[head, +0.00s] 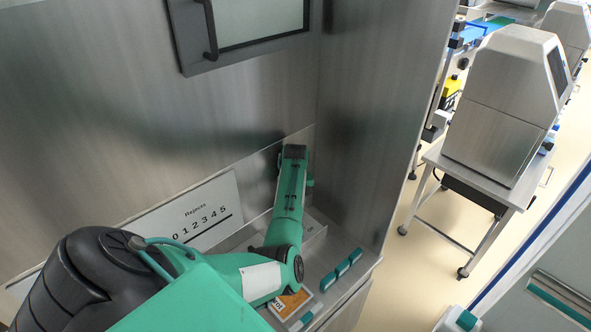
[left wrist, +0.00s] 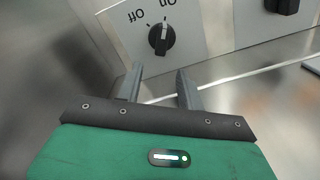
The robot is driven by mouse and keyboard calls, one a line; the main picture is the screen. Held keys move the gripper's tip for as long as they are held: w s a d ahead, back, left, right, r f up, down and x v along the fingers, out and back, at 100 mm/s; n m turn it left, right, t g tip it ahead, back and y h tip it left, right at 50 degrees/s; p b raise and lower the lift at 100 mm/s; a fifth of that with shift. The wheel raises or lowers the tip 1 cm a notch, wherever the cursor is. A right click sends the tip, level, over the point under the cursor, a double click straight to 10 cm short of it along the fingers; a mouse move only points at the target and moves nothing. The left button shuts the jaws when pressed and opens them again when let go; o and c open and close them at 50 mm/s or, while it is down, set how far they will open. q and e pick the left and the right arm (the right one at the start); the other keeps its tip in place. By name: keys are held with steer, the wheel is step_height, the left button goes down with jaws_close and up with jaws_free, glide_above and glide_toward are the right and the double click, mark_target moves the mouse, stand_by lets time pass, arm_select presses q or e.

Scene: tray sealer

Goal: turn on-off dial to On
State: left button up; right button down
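The on-off dial (left wrist: 161,39) is a black round knob on a light panel in the left wrist view. Its "Off" and "On" labels appear upside down above it, "Off" to the left and "On" to the right. A pale mark on the knob points up in the picture, seemingly nearer "On", but I cannot tell its exact setting. My left gripper (left wrist: 158,86) is open and empty, its fingers short of the dial and roughly in line with it. In the head view my left gripper (head: 294,152) is at the steel wall and the dial is hidden. My right gripper is not in view.
A second black knob (left wrist: 284,4) sits to the right in the left wrist view. In the head view, a "Rejects" counter panel (head: 190,212) is left of my arm, and teal-edged items (head: 342,268) lie on the ledge. A steel side wall (head: 375,120) bounds the right.

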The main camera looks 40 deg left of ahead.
arm_select(q)
step_height(320, 180, up, 7)
steer(key=b, duration=0.1)
steer(key=shift+r, duration=0.1)
stand_by(0.6)
